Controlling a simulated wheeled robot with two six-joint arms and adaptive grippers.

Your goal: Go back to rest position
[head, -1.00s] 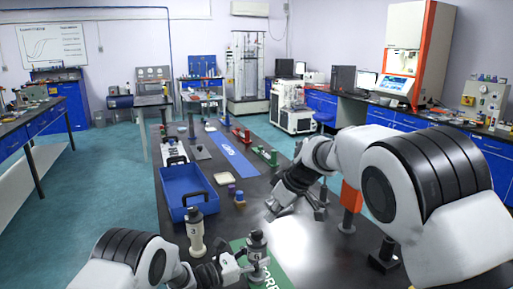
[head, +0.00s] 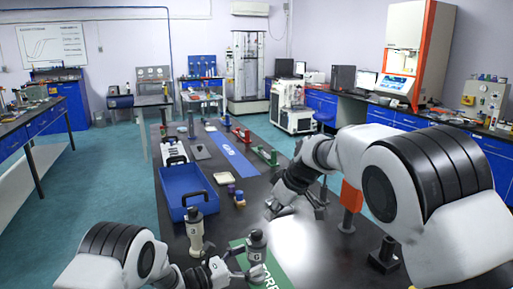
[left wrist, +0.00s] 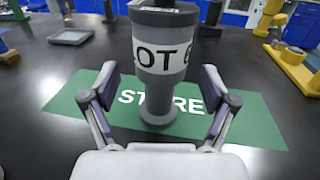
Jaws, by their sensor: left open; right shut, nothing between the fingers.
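My left gripper (head: 238,268) is open and empty, just left of a grey canister (head: 257,250) at the bottom of the head view. In the left wrist view this canister (left wrist: 165,60), with a "LOT" label, stands upright on the green STORE mat (left wrist: 258,125). The open fingers (left wrist: 158,82) show on either side of it in that picture, with gaps. The mat (head: 272,277) is partly hidden in the head view. My right gripper (head: 293,207) is shut and empty, above the dark table right of the middle.
A second canister (head: 195,232) stands left of the first one. Behind it lies a blue tray (head: 172,198). An orange post (head: 350,200) stands beside my right arm.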

